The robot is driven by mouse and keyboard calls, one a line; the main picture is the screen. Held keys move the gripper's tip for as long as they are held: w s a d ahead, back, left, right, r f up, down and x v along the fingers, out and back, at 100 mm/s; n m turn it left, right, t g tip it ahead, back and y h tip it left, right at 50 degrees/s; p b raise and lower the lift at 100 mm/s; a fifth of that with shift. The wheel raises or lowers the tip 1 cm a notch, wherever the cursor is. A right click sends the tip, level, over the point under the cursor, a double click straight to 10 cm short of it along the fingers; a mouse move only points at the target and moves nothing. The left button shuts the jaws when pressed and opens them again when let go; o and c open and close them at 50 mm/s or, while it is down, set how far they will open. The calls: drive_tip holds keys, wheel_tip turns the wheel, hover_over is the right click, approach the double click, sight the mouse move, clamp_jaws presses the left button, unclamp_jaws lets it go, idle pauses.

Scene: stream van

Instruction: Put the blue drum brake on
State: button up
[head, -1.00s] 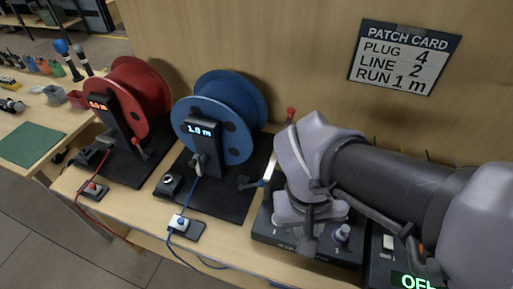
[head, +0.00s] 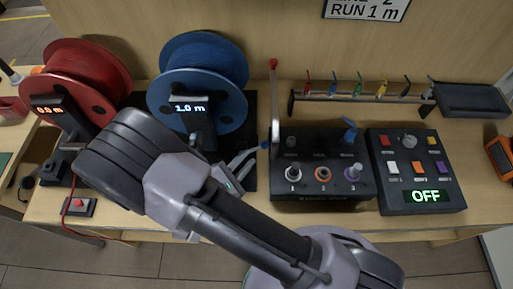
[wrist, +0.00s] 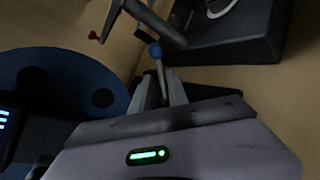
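The blue drum (head: 205,62) stands on its dark stand, whose display (head: 189,107) reads 1.0 m. It also shows at the left of the wrist view (wrist: 62,75). Its brake lever has a blue ball end (wrist: 155,50) on a thin grey stem, and the ball also shows in the head view (head: 264,145). My gripper (wrist: 161,88) is open, with one finger on each side of the stem just below the ball. I cannot tell whether either finger touches it.
The red drum (head: 85,75) stands at left. Right of the lever are a tall red-tipped lever (head: 274,64), a socket box (head: 322,185), a switch box (head: 430,195) reading OFF, and a rack (head: 350,97) of coloured plugs. The tall lever is close by in the wrist view.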

sight(256, 149)
drive_tip(key=b+x, duration=0.1)
drive_tip(key=x, duration=0.6)
drive_tip(key=shift+s, duration=0.1)
clamp_jaws()
drive_tip(key=shift+a, duration=0.1)
idle(1.0)
